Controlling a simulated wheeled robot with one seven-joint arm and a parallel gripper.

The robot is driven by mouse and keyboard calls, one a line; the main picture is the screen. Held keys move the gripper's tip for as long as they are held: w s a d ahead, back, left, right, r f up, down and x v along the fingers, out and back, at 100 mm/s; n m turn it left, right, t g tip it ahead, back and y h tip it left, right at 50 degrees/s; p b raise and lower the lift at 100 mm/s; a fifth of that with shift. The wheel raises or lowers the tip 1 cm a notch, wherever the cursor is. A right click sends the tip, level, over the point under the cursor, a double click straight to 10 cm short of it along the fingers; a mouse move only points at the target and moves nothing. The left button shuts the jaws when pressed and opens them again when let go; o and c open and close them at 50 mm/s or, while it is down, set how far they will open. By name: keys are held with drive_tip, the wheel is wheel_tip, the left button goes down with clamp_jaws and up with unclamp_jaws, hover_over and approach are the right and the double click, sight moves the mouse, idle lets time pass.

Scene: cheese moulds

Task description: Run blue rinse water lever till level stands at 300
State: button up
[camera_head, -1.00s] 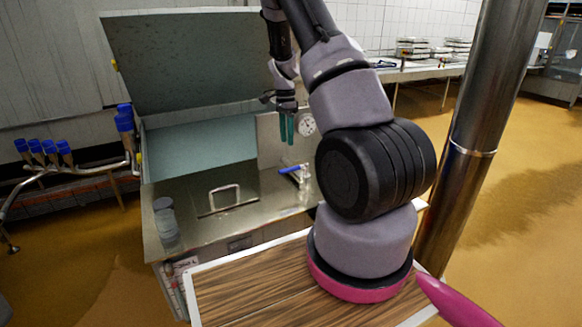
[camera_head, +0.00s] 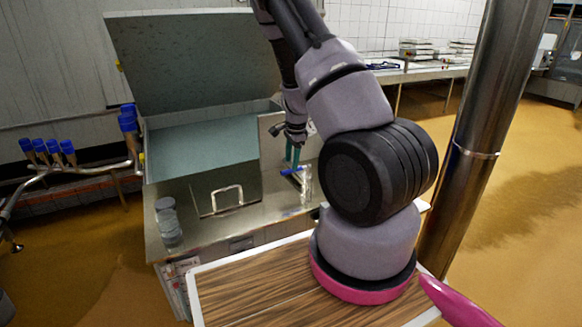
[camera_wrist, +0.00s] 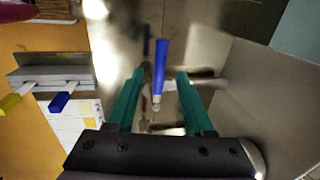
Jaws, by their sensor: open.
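The blue lever (camera_head: 291,171) sits on a metal fitting on the steel top of the vat (camera_head: 240,215). In the wrist view the blue lever (camera_wrist: 160,66) stands between my two green fingers, with a gap on both sides. My gripper (camera_head: 292,158) points down just over the lever, and its fingers (camera_wrist: 160,76) are open and hold nothing. A clear upright tube (camera_head: 307,185) stands beside the lever; no level can be read on it. The round dial (camera_head: 312,128) is almost wholly hidden behind my arm.
The vat's lid (camera_head: 190,65) stands raised behind its open basin (camera_head: 205,148). The wrist view shows another blue handle (camera_wrist: 61,101) and a yellow handle (camera_wrist: 10,102) at left.

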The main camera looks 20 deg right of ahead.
drive_tip(key=shift+w+f, duration=0.15)
drive_tip(key=shift+f, duration=0.65)
drive_tip(key=shift+w+f, duration=0.15)
drive_tip(key=shift+f, duration=0.6)
drive_tip(key=shift+c, duration=0.4)
clamp_jaws()
